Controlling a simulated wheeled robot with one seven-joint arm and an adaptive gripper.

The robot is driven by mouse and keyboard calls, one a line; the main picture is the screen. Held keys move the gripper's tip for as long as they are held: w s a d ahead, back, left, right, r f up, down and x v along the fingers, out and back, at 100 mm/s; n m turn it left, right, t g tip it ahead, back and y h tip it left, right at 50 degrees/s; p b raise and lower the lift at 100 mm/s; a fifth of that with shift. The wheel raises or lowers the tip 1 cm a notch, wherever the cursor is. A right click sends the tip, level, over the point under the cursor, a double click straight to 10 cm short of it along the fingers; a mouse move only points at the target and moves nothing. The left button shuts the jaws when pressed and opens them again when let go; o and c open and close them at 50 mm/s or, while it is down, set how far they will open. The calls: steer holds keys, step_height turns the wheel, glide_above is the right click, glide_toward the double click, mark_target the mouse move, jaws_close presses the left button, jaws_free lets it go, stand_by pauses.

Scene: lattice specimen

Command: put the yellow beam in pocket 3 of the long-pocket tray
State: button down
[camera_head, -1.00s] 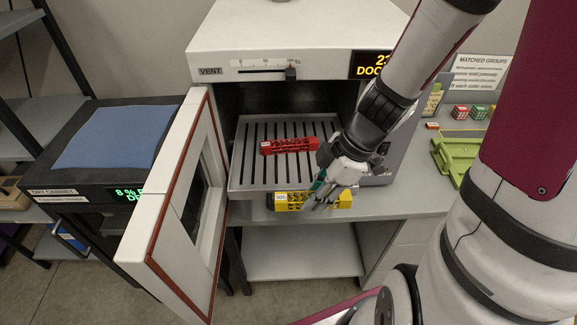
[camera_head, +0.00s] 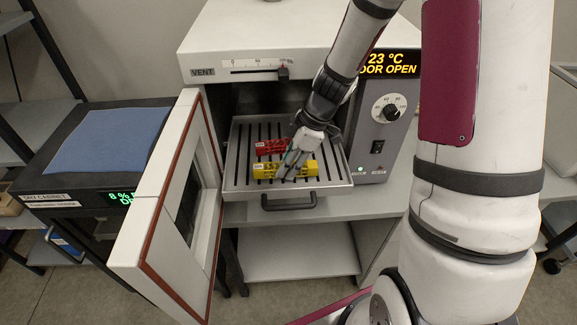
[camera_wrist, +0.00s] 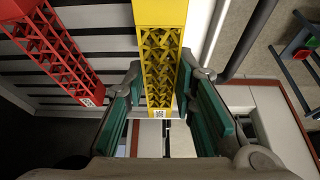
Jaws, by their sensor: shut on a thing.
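The yellow beam (camera_head: 266,171) is an open-lattice bar with a white label at its left end. It shows over the front part of the oven's slotted shelf (camera_head: 240,150). My gripper (camera_head: 294,168) is shut on the yellow beam near its right half. In the wrist view the beam (camera_wrist: 160,60) runs between the teal fingers of my gripper (camera_wrist: 157,85). Whether the beam touches the shelf or hangs just above it, I cannot tell. I cannot make out a tray with numbered pockets in the current frames.
A red lattice beam (camera_head: 271,146) lies on the shelf behind the yellow one. The oven door (camera_head: 165,215) stands open at the left. The shelf's front handle (camera_head: 288,201) sticks out. A dry cabinet with a blue mat (camera_head: 105,137) stands further left.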

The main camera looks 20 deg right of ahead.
steer(key=shift+f, duration=0.55)
steer(key=shift+f, duration=0.15)
steer(key=c, duration=1.3)
jaws_free()
steer(key=shift+c, duration=0.2)
